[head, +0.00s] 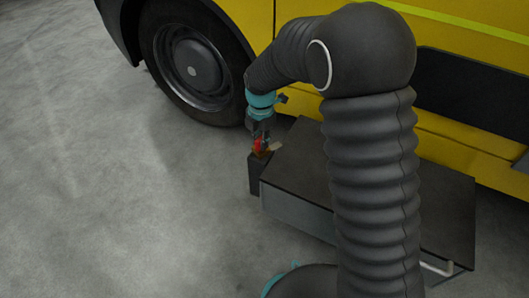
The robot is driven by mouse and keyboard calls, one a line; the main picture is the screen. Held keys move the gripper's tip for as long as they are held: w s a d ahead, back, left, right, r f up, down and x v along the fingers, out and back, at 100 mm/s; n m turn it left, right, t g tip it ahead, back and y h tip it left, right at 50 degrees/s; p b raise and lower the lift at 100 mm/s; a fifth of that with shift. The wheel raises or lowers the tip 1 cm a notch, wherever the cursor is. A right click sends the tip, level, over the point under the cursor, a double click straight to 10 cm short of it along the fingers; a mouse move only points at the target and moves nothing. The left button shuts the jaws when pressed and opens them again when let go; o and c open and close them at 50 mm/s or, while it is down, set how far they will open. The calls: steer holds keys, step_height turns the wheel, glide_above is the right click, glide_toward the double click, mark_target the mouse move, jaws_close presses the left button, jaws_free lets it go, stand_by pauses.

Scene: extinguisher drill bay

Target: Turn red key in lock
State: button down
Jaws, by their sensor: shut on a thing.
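A small red thing, likely the red key (258,145), shows just below my gripper (259,137), at the top of a short dark post (254,176). My gripper points down from the teal wrist and is shut on the red key. The lock itself is too small and dark to make out, and I cannot tell how far the key is turned. A small pale piece shows just right of the key.
A dark grey box (300,165) stands right of the post, partly hidden behind my arm. A yellow vehicle (240,14) with a black wheel (192,68) stands behind. The concrete floor (90,190) at the left is clear.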

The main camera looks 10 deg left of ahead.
steer(key=n, duration=0.5)
steer(key=c, duration=1)
jaws_free()
